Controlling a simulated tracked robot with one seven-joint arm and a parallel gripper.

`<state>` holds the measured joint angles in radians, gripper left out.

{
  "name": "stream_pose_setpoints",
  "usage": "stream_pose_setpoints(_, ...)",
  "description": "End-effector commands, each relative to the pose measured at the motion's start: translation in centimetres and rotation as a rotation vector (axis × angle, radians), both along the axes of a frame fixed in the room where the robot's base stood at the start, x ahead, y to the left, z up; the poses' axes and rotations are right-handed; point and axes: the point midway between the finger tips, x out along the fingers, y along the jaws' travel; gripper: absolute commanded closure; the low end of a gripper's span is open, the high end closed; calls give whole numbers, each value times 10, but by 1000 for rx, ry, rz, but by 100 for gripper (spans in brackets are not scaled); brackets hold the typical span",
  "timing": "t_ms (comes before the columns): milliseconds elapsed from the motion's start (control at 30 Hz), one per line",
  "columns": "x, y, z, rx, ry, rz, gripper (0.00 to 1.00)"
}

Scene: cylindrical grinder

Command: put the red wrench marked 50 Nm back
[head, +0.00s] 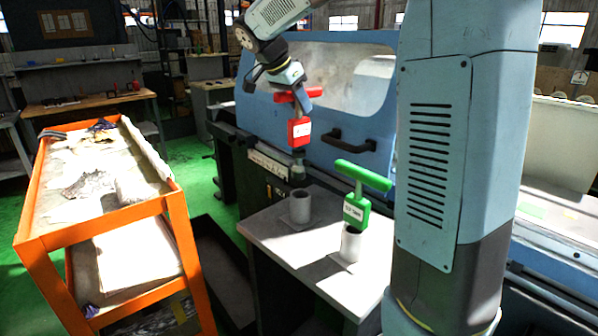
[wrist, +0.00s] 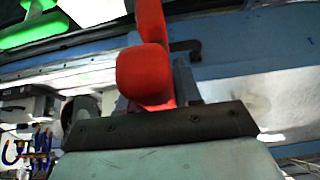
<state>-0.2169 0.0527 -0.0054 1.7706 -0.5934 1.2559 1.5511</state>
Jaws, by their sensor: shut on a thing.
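The red wrench (head: 300,132) has a T-shaped handle and a white label too small to read. My gripper (head: 299,93) is shut on its handle and holds it roughly upright in the air. Its dark lower end hangs above a grey cylindrical holder (head: 300,208) on the small light table, with a gap between them. In the wrist view the red handle (wrist: 145,75) sticks out past the dark gripper edge. No wrench stands in that holder. A green T-handled wrench (head: 357,209) stands in a second grey holder (head: 350,246) to the right; its green handle shows top left in the wrist view (wrist: 32,28).
The light table (head: 275,235) stands before the blue grinder (head: 345,110), whose door has a dark handle (head: 350,139). An orange cart (head: 172,200) with papers and cloths is at left.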

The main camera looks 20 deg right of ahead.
Motion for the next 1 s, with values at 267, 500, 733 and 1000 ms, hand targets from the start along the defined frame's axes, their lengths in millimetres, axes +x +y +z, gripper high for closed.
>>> stream_pose_setpoints(267, 0, -7, -58, 0, 2, -10, 100)
stream_pose_setpoints(500, 0, -8, -94, 0, 0, -12, 100)
stream_pose_setpoints(733, 1, -8, -105, 1, -2, -12, 100)
stream_pose_setpoints(1000, 0, -8, -138, 0, 1, -11, 100)
